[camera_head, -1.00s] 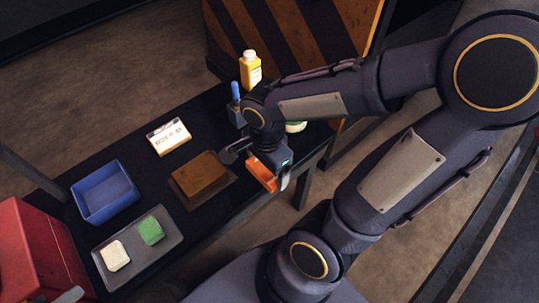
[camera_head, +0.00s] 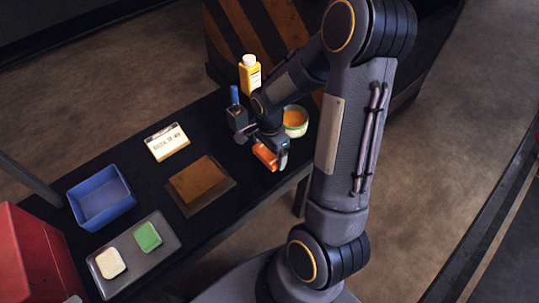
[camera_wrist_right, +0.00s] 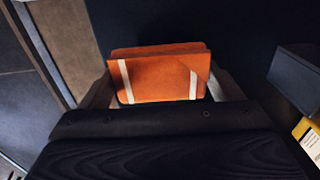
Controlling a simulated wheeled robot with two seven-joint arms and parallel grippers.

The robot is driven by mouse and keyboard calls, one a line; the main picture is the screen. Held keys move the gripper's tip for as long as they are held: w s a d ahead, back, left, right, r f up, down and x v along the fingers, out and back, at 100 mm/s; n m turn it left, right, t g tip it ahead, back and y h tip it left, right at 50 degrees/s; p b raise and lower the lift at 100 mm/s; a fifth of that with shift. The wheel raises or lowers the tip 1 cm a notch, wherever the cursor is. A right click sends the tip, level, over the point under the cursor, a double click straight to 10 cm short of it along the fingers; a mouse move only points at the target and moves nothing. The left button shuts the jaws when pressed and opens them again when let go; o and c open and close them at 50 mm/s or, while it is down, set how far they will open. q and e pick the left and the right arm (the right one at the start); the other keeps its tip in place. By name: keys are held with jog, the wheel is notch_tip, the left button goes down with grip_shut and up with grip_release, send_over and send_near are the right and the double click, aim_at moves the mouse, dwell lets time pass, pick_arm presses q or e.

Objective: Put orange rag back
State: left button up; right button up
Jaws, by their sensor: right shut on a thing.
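The orange rag (camera_head: 265,157) is a folded block, and the right wrist view shows it (camera_wrist_right: 160,75) with two pale stripes. My right gripper (camera_head: 269,155) is shut on it, with one finger on each side. The gripper is over the right end of the dark table, in front of the round tin. I cannot tell whether the rag touches the table top. A grey tray (camera_head: 164,262) at the table's near left holds a white rag (camera_head: 110,263) and a green rag (camera_head: 147,237) side by side. My left gripper is not in view.
A blue bin (camera_head: 103,198), a brown block on a plate (camera_head: 199,183) and a white label card (camera_head: 167,142) stand on the table. A yellow bottle (camera_head: 250,74), a blue-handled item (camera_head: 234,95) and an open tin (camera_head: 295,122) are at the right end. A red box (camera_head: 40,255) is at the left.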

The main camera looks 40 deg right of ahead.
jog(key=shift+f, duration=0.95)
jog(key=shift+f, duration=0.1)
jog(key=shift+f+b, duration=0.15)
jog(key=shift+b, duration=0.15)
jog(key=o, duration=0.8)
jog(key=shift+c, duration=0.2)
